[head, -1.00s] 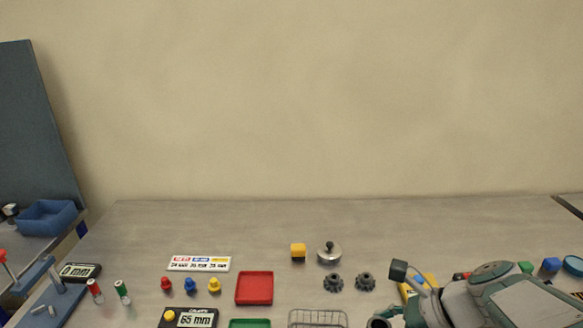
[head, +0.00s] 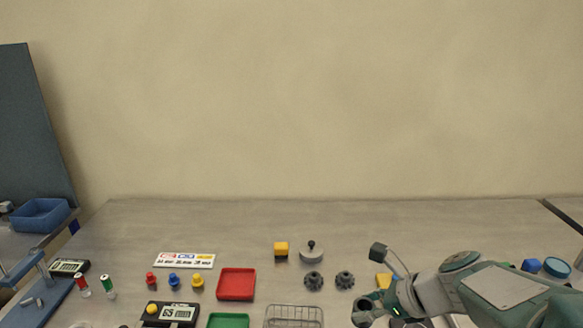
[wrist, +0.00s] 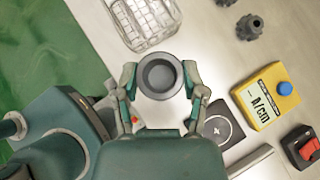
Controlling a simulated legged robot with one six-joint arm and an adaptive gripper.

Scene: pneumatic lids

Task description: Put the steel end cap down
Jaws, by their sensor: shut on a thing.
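The steel end cap (wrist: 160,76), a round grey cup with a dark hollow, is between the two fingers of my gripper (wrist: 160,80) in the wrist view. My gripper is shut on its sides, with the hollow facing the camera. Bench top shows past it; I cannot tell whether the cap touches the bench. In the head view my gripper (head: 364,312) is at the lower edge, to the right of the wire basket (head: 293,310), and the cap is hard to make out there.
The wire basket is ahead of the cap in the wrist view (wrist: 142,20). A yellow meter (wrist: 265,95) and a black box with a red switch (wrist: 302,146) lie right. A red tray (head: 236,284) is left.

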